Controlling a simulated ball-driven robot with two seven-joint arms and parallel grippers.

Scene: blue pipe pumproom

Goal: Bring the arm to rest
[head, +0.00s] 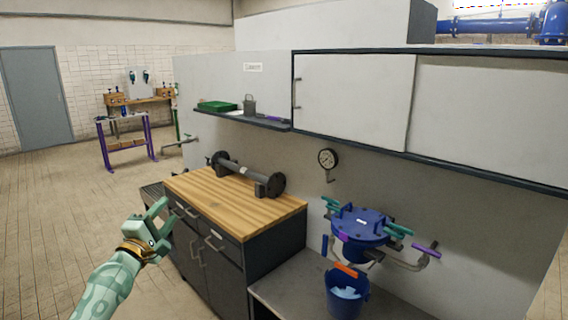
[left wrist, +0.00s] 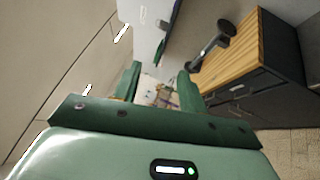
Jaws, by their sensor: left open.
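My left arm comes in from the lower left in the head view. Its left gripper (head: 160,222) is open and empty, held in the air to the left of the wooden-topped cabinet (head: 205,206). The left wrist view shows the same gripper (left wrist: 160,82) with its two green fingers apart and nothing between them. The cabinet also shows there (left wrist: 262,85) at the right. My right gripper is not in the head view.
A dark flanged pipe (head: 243,174) lies on the cabinet top. A blue vessel (head: 360,226) and a blue bucket (head: 345,300) are at the lower right. A wall shelf (head: 240,119) holds a green tray (head: 217,106). The tiled floor (head: 70,215) at left is open.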

